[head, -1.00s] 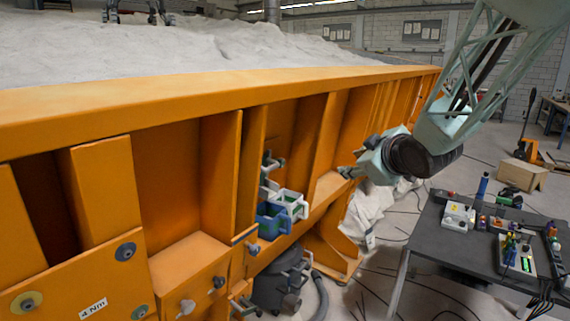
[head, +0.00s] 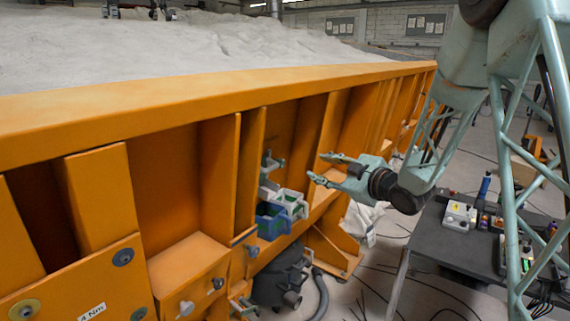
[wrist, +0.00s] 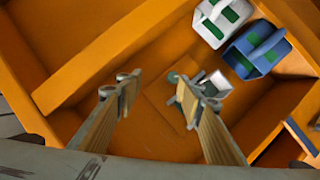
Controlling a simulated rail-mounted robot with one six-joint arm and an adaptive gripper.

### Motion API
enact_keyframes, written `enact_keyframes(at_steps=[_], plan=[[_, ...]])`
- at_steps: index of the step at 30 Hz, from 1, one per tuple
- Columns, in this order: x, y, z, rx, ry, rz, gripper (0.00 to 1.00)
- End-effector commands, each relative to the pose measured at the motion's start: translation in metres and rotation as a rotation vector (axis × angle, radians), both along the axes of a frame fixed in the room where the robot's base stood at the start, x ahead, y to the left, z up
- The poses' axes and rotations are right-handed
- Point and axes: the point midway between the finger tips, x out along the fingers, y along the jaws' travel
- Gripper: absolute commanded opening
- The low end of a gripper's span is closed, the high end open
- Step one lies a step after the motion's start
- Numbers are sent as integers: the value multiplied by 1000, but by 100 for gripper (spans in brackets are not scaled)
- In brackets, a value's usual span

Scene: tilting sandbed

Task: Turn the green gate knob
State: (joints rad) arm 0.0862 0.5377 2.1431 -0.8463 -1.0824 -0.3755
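A round knob with a green centre (head: 139,313) sits on the orange front panel at the lower left of the head view, partly cut off by the frame edge. I cannot tell for sure that it is the gate knob. A small round teal-green part (wrist: 172,77) shows in the wrist view, close to the right finger; I cannot tell whether it is a knob. My gripper (head: 318,168) is open in front of the orange wall, right of the panel knobs. In the wrist view, my gripper (wrist: 160,90) has its fingers apart with nothing between them.
White boxes (head: 290,197) and a blue box (head: 272,222) with green parts are stacked in a wall recess. Orange ribs (head: 225,175) stand out from the wall. A dark table (head: 440,235) with devices stands right.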

Motion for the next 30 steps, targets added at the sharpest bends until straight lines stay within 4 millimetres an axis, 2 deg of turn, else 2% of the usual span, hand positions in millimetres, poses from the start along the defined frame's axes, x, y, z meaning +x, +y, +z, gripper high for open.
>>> enact_keyframes(at_steps=[13,30], plan=[[-2,32,-26,88,-93,158,35],[-5,38,-30,112,-116,191,35]])
